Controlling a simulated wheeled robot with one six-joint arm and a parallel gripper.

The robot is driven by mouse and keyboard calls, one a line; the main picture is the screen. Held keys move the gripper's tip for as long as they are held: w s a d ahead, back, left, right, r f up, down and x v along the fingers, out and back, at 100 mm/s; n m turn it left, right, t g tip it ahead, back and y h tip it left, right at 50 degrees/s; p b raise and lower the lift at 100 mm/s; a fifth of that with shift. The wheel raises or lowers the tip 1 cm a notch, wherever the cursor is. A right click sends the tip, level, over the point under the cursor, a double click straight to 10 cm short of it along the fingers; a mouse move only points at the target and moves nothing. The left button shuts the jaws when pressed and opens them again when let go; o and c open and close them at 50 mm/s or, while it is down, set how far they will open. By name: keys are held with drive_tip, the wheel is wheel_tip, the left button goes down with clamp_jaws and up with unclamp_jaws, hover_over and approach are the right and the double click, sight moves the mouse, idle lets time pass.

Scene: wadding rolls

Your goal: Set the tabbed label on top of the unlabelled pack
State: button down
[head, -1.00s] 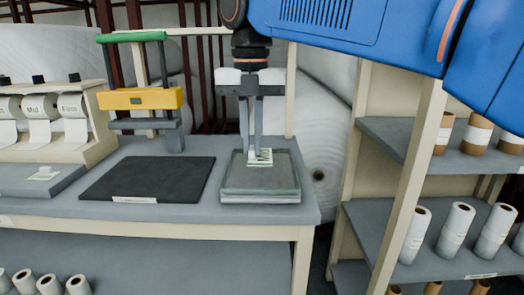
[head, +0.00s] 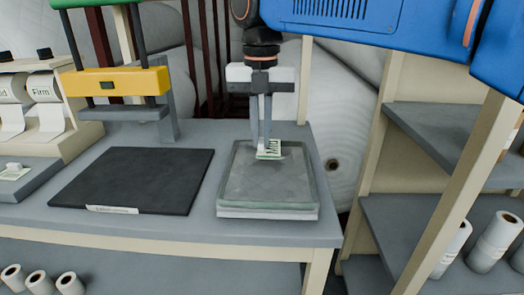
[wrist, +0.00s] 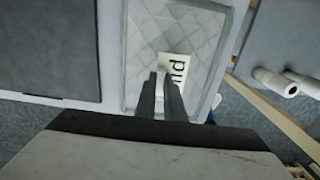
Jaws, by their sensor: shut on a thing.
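My gripper (head: 263,143) is shut on a small pale label with dark lettering (head: 269,153). In the wrist view, the label (wrist: 178,72) shows lettering ending in "ild", and the fingers (wrist: 164,84) grip its light tab. The label is over the back middle part of a flat, clear-wrapped, quilted pack (head: 265,190) on the right of the table. The quilted top of the pack (wrist: 165,25) also shows in the wrist view. I cannot tell whether the label touches the pack. The tab is partly hidden by the fingers.
A dark mat (head: 130,180) lies left of the pack, with a yellow-barred press (head: 115,82) behind it. Label rolls, one marked "Firm" (head: 40,88), and another tabbed label (head: 14,171) are at far left. A shelf post (head: 470,165) stands right.

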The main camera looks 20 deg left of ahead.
sight(261, 140)
drive_tip(key=shift+f, duration=2.2)
drive_tip(key=shift+f, duration=0.1)
drive_tip(key=c, duration=1.8)
unclamp_jaws()
drive_tip(key=shift+c, duration=0.2)
wheel_tip(261, 140, up, 12)
drive_tip(key=shift+r, duration=0.1)
